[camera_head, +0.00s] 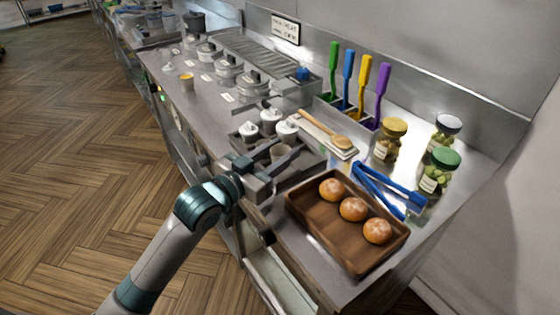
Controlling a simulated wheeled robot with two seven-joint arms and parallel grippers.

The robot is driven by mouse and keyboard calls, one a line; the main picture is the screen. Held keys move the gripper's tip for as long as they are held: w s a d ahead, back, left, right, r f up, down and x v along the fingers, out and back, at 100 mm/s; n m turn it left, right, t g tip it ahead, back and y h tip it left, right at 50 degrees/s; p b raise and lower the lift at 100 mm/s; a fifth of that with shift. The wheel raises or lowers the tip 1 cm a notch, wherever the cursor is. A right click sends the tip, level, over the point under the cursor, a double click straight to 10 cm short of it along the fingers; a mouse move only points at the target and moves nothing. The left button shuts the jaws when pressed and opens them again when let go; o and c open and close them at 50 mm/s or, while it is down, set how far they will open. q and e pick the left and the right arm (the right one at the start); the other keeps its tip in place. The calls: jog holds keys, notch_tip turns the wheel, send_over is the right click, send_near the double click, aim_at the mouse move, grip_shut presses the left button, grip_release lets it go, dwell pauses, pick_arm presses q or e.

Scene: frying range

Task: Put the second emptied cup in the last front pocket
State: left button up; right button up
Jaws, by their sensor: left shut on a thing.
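My left gripper (283,152) reaches in from the left over a dark pocketed holder (305,168) on the steel counter. Its jaws are shut on a small pale cup (279,151), mostly hidden by the fingers, at the holder's front side. I cannot tell whether the cup is fully seated in a pocket. White cups with something pale on top stand in the holder behind the gripper: one at the left (249,131), one at the back (269,119) and one at the right (287,130). My right gripper is out of view.
A wooden tray (291,207) with three buns lies right of the holder, beside blue tongs (385,190). A wooden spoon (325,130) rests behind it. Jars, coloured-handled tools and several lidded pots stand further back.

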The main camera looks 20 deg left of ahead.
aim_at(280, 149)
pick_arm(q)
jog(key=w+f, duration=0.1)
jog(key=w+a, duration=0.1)
jog(key=w+f, duration=0.1)
jog(key=w, duration=0.1)
jog(key=shift+w+a+f, duration=0.1)
jog(key=shift+a+f, duration=0.05)
jog(key=shift+f, duration=0.15)
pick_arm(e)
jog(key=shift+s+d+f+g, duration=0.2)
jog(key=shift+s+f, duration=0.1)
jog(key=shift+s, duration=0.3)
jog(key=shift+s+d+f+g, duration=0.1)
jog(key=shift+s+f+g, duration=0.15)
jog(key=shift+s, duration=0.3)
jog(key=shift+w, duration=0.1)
pick_arm(q)
jog(key=shift+f, duration=0.55)
notch_tip(280, 149, down, 2)
jog(key=shift+f+p, duration=0.1)
jog(key=shift+p, duration=0.3)
jog(key=shift+f, duration=0.35)
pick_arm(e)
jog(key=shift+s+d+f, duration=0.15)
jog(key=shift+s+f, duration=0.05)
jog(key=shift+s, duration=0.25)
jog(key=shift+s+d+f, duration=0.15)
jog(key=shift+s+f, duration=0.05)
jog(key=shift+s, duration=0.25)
